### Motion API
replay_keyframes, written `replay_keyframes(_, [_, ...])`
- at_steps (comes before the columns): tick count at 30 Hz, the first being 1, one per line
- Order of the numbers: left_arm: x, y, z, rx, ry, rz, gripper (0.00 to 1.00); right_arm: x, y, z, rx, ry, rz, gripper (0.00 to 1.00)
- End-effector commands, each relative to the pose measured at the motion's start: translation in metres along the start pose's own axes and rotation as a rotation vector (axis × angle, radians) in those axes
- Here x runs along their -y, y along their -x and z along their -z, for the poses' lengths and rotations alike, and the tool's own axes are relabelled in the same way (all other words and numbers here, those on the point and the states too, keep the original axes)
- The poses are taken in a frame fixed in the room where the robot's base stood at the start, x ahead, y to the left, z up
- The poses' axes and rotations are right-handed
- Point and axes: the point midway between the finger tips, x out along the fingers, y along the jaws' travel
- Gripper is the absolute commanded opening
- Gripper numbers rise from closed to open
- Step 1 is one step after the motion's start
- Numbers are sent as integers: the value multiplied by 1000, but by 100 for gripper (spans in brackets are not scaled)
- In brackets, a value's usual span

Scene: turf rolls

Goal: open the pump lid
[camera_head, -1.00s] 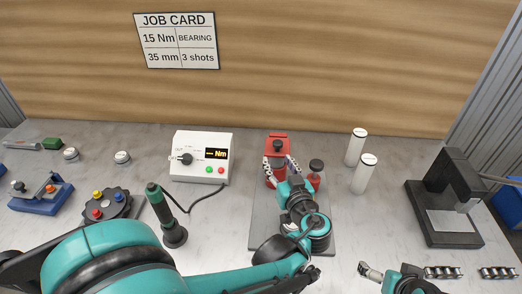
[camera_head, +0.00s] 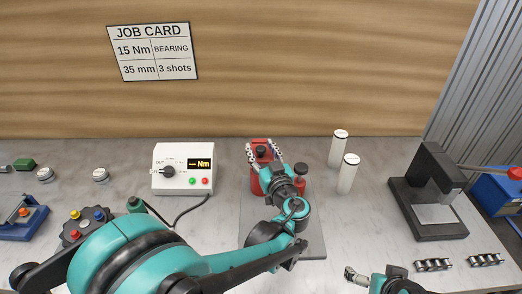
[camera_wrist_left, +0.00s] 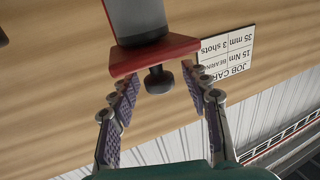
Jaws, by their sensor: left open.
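The pump is a red unit (camera_head: 257,184) on a grey plate (camera_head: 313,240), mostly behind my left gripper in the head view. Its red lid (camera_head: 261,142) has a black knob (camera_head: 261,151). In the left wrist view, the red lid (camera_wrist_left: 150,55) and the black knob (camera_wrist_left: 158,82) appear ahead of the fingers. My left gripper (camera_head: 263,149) is open, its fingers on either side of the knob. The left wrist view also shows the open fingers (camera_wrist_left: 160,92) with a gap around the knob. My right gripper (camera_head: 352,276) is at the bottom edge, its jaws unclear.
A dark-capped red bottle (camera_head: 301,180) stands close right of my left gripper. A white control box (camera_head: 183,170) is to the left. Two white cylinders (camera_head: 339,150) (camera_head: 348,174) and a black press (camera_head: 430,195) are to the right.

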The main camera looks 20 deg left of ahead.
Motion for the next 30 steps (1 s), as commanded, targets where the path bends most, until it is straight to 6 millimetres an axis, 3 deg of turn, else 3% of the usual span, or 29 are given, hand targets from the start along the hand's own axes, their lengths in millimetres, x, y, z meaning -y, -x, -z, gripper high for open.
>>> replay_keyframes(2, [0, 0, 0, 0, 0, 0, 47, 0, 0, 0, 0, 0, 0, 100])
replay_keyframes(7, [0, 0, 0, 0, 0, 0, 5, 0, 0, 0, 0, 0, 0, 100])
replay_keyframes(8, [0, 0, 0, 0, 0, 0, 0, 0, 0, 0, 0, 0, 0, 100])
replay_keyframes(20, [0, -1, 7, 41, -13, 0, 0, 0, 10, 8, 0, 0, 0, 100])
replay_keyframes(30, [-3, -11, 28, 260, -81, 1, 0, 0, 54, 39, 0, 0, 0, 100])
